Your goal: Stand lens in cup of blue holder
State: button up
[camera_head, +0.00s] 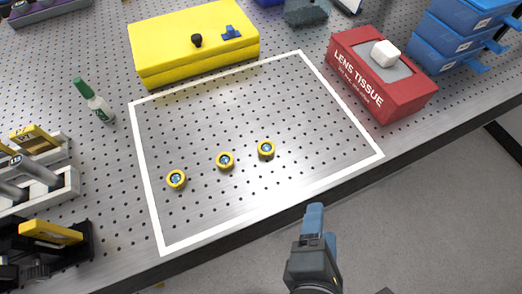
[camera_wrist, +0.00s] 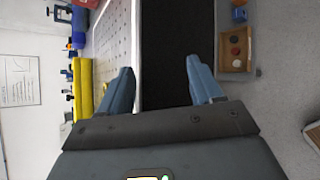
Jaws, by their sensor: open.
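Three small yellow rings with blue glassy centres, which look like lenses in mounts, stand on the perforated bench at the left (camera_head: 176,179), middle (camera_head: 225,160) and right (camera_head: 266,149). A small blue piece (camera_head: 231,33), possibly the blue holder, sits on the yellow case; its cup cannot be made out. My gripper (camera_head: 321,222) is in front of the bench edge, apart from the rings. In the wrist view my gripper (camera_wrist: 160,72) has its blue fingers wide apart with nothing between them.
A white outline (camera_head: 342,105) frames the rings on the bench (camera_head: 107,148). The yellow case (camera_head: 165,52) and a black knob (camera_head: 196,41) are behind.

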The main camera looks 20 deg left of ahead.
aim_at(224, 161)
jog(key=w+a+r+n, duration=0.1)
jog(key=a+n, duration=0.1)
jog(key=w+a+r+n+b, duration=0.1)
jog(key=a, duration=0.1)
jog(key=w+a+r+n+t+h, duration=0.1)
jog(key=a+n, duration=0.1)
jog(key=shift+a+r+n, duration=0.3)
jog(key=shift+a+r, duration=0.05)
jog(key=shift+a, duration=0.05)
jog(key=s+a+n, duration=0.2)
jog(key=a, duration=0.2)
jog(key=s+a+n+y+b, duration=0.1)
jog(key=s+a+n, duration=0.1)
jog(key=a, duration=0.2)
jog(key=s+a+r+n+y+b, duration=0.1)
jog(key=s+a+n, duration=0.1)
jog(key=a, duration=0.2)
jog(key=shift+s+a, duration=0.25)
jog(key=shift+a, duration=0.1)
jog(key=shift+w+a, duration=0.1)
jog(key=shift+a, duration=0.05)
jog(key=x, duration=0.7)
jog(key=shift+w+f, duration=0.15)
jog(key=shift+f, duration=0.05)
jog(key=shift+c, duration=0.3)
